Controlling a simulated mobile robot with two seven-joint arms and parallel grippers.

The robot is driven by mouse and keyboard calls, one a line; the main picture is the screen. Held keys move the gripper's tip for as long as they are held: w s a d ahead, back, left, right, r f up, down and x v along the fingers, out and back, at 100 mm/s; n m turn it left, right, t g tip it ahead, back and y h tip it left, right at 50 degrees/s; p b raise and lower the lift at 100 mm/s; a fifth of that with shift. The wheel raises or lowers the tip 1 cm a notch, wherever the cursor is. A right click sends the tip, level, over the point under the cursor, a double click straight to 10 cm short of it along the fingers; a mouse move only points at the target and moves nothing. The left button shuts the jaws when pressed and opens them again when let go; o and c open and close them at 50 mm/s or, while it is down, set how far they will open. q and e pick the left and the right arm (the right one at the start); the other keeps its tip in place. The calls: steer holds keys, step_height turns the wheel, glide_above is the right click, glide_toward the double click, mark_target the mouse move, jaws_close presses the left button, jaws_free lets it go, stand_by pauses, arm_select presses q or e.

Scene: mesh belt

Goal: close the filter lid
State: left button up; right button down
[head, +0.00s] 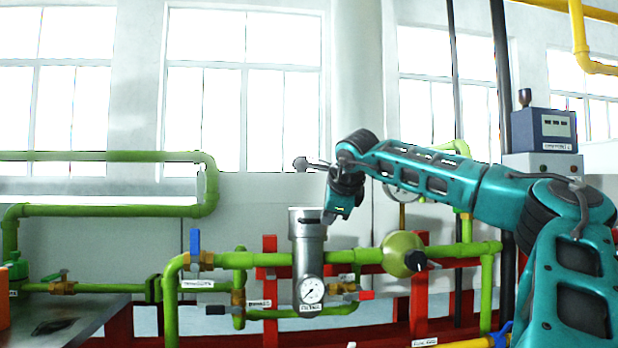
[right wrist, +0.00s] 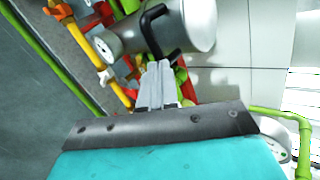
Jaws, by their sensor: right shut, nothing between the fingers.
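The filter (head: 308,245) is an upright grey metal cylinder with a round gauge (head: 311,290) low on its front. My right gripper (head: 329,217) points down at the upper right side of the filter; its fingers are small and dark here. In the right wrist view the right gripper's pale fingers (right wrist: 160,68) are together and empty, close to a bent black handle (right wrist: 150,22) in front of the grey filter body (right wrist: 190,22). I cannot tell whether they touch the handle. I cannot make out how far the lid stands open. My left gripper is not in view.
Green pipes (head: 240,260) run to both sides of the filter, with a blue-handled valve (head: 195,243) on the left and a round yellow-green regulator (head: 402,254) on the right. Red posts (head: 270,285) stand behind. A control box (head: 545,130) stands at the right. Space above the filter's left side is clear.

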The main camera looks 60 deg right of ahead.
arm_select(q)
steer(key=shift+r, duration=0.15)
arm_select(e)
steer(key=shift+r, duration=0.1)
arm_select(q)
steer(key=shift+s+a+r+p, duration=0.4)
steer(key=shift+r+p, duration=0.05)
steer(key=shift+p, duration=0.7)
arm_select(e)
steer(key=s+f+v, duration=0.1)
steer(key=f+v, duration=0.1)
steer(key=v, duration=0.9)
steer(key=shift+s+a+r, duration=0.2)
steer(key=shift+s+a, duration=0.2)
steer(key=shift+a, duration=0.1)
steer(key=shift+w, duration=0.1)
